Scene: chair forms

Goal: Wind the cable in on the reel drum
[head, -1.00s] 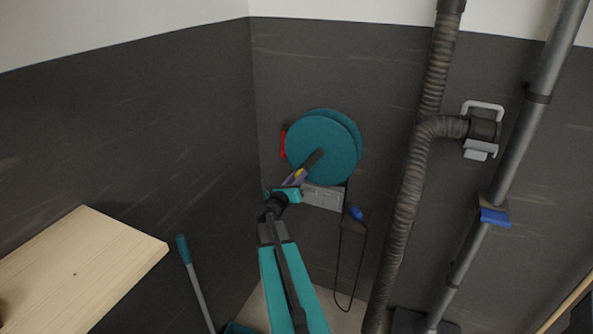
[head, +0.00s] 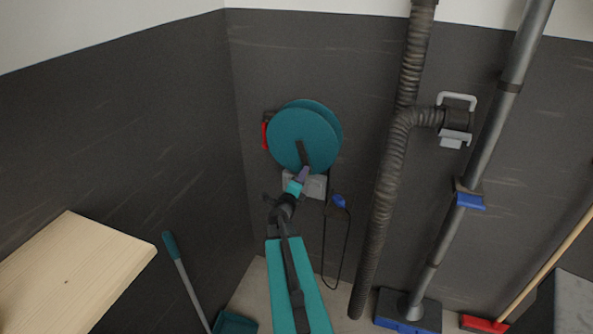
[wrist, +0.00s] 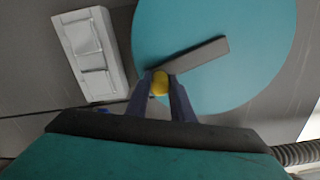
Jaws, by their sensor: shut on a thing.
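The reel drum (head: 292,132) is a teal disc on the dark wall, with a short dark crank arm (head: 302,152) on its face, now pointing almost straight down. In the wrist view the drum (wrist: 215,85) fills the upper right, and the crank arm (wrist: 200,60) ends at a yellow knob (wrist: 160,83). My gripper (wrist: 160,90) is shut on this knob, one finger on each side. In the head view my gripper (head: 303,176) covers the knob. The dark cable (head: 323,255) hangs in a long loop below the drum's right side, with a blue piece (head: 339,201) on it.
A pale grey wall box (head: 318,187) sits just below the drum. A ribbed hose (head: 384,200) and a grey pipe (head: 489,130) stand to the right. A wooden board (head: 75,265) and a teal-handled tool (head: 185,280) are at left.

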